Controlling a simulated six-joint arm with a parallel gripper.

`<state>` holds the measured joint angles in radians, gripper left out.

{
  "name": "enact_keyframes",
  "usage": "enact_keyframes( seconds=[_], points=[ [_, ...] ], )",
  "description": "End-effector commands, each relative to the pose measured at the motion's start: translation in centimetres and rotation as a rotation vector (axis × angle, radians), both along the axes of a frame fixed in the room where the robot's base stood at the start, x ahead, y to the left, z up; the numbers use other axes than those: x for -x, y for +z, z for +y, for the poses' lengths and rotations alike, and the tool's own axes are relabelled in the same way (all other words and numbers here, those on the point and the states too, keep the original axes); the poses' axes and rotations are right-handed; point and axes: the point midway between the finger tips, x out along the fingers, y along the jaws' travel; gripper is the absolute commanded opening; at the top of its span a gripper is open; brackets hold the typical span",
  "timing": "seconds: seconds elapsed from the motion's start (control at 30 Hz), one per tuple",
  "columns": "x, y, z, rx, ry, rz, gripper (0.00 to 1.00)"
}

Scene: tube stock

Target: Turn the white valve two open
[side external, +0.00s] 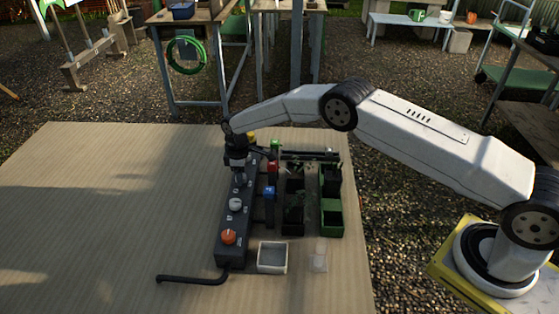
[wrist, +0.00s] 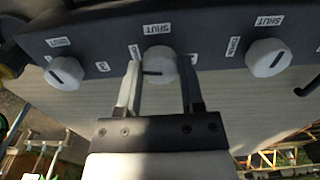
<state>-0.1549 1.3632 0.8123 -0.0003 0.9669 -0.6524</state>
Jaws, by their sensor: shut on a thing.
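A dark valve block (side external: 228,252) stands on the table, with white valve knobs and an orange knob (side external: 228,237) in a row along its top. My gripper (side external: 237,170) points down over the far part of the block, beyond a free white knob (side external: 235,204). In the wrist view, three white knobs show. My gripper (wrist: 161,88) has its fingers on both sides of the middle white valve knob (wrist: 160,62) and is shut on it. The knob's dark mark lies roughly level, pointing left, with a SHUT label above. I cannot read the valve numbers.
Red (side external: 272,167) and blue (side external: 270,191) parts stand just right of the block. A black pipe (side external: 188,279) sticks out front left. The table's left side (side external: 110,220) is clear.

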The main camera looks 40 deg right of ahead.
Motion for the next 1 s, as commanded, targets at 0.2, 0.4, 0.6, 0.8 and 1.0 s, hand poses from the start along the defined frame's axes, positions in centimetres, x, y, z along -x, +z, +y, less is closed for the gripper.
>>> enact_keyframes(
  seconds=[0.2, 0.4, 0.6, 0.8, 1.0],
  points=[
    [-0.12, 0.07, 0.05, -0.001, 0.125, -0.005, 0.0],
    [-0.13, 0.07, 0.06, -0.001, 0.179, -0.005, 0.0],
    [-0.13, 0.07, 0.07, -0.001, 0.191, -0.005, 0.0],
    [-0.13, 0.08, 0.08, -0.001, 0.191, -0.005, 0.0],
    [-0.09, 0.06, 0.07, -0.001, 0.19, -0.003, 0.84]
  ],
)
